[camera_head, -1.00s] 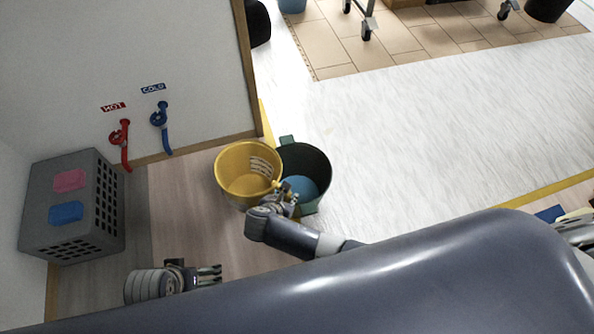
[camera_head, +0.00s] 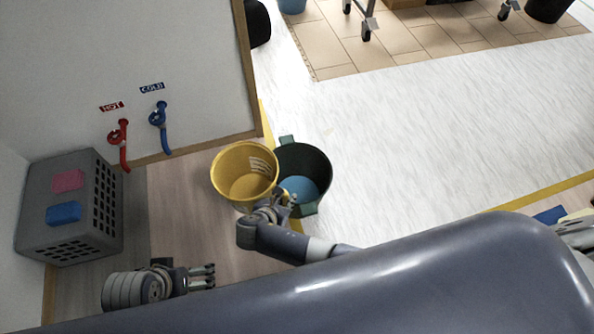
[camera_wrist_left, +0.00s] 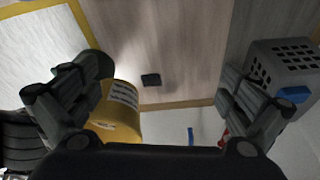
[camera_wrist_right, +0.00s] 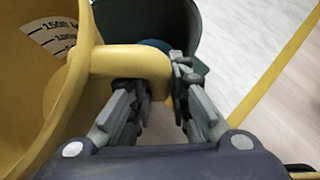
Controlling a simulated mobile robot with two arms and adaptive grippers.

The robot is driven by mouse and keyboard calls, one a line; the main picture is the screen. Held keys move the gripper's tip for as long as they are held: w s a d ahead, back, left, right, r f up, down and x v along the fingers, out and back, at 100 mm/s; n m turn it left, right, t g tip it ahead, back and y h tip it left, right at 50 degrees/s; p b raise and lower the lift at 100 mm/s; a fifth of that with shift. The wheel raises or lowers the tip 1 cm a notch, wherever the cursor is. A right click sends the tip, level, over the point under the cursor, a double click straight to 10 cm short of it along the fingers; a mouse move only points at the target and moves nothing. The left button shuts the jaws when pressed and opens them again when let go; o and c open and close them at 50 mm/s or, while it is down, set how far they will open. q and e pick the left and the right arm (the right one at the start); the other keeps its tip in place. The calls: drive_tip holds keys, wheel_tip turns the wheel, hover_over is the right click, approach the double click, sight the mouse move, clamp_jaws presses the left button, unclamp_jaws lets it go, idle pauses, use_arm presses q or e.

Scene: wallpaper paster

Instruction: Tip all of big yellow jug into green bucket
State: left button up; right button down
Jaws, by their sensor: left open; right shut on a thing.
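The big yellow jug (camera_head: 244,170), with a white measuring scale inside, is upright just left of the green bucket (camera_head: 318,164). Its inside looks yellow; I cannot tell how full it is. The dark green bucket has something blue at its bottom. My right gripper (camera_head: 284,197) is shut on the jug's handle (camera_wrist_right: 135,62), with part of the bucket (camera_wrist_right: 195,30) beyond in the right wrist view. My left gripper (camera_head: 208,276) is open and empty, low at the left. The jug (camera_wrist_left: 118,115) also shows between its fingers in the left wrist view.
A grey perforated crate (camera_head: 70,215) with a pink sponge (camera_head: 68,180) and a blue sponge (camera_head: 63,213) stands at the left. Red and blue taps (camera_head: 160,118) are on the wall panel. White floor right of the bucket is clear.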

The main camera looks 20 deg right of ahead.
sight(285, 195)
wheel_tip(285, 195, up, 2)
drive_tip(key=shift+r+p, duration=0.15)
drive_tip(key=shift+p, duration=1)
use_arm(q)
wheel_tip(285, 195, down, 16)
drive_tip(key=s+g+p, duration=0.1)
drive_tip(key=s+p, duration=0.1)
drive_tip(key=shift+r, duration=0.25)
use_arm(e)
drive_tip(key=shift+r, duration=0.85)
drive_tip(key=shift+w, duration=0.15)
